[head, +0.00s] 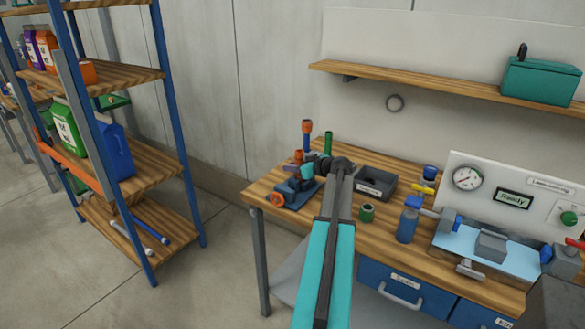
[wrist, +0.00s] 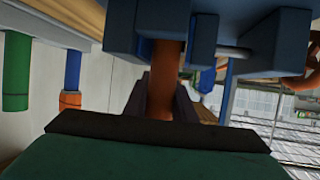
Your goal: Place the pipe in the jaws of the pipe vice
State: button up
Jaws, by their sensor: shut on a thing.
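The pipe (wrist: 163,75) is orange. In the wrist view it runs from between the dark fingers of my gripper (wrist: 158,98) up between the blue jaw blocks of the pipe vice (wrist: 120,35). My gripper is shut on it. In the head view the blue vice (head: 300,190), with an orange handwheel (head: 277,199), stands at the bench's left end. My gripper (head: 302,167) is right at the vice, and a bit of orange pipe (head: 298,156) shows there. Whether the pipe touches both jaws is hidden.
A blue pipe with an orange end (head: 306,132) and a green pipe (head: 328,143) stand behind the vice. A grey tray (head: 376,185), a green pot (head: 367,212) and a blue bottle (head: 407,225) are to the right on the bench. Shelving (head: 150,180) stands left.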

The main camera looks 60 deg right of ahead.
jog(key=shift+f, duration=0.3)
jog(key=shift+f, duration=0.15)
jog(key=o, duration=1)
jog(key=shift+o, duration=0.2)
jog(key=shift+r, duration=0.2)
jog(key=b+v, duration=0.2)
jog(key=v, duration=1)
jog(key=shift+b, duration=0.3)
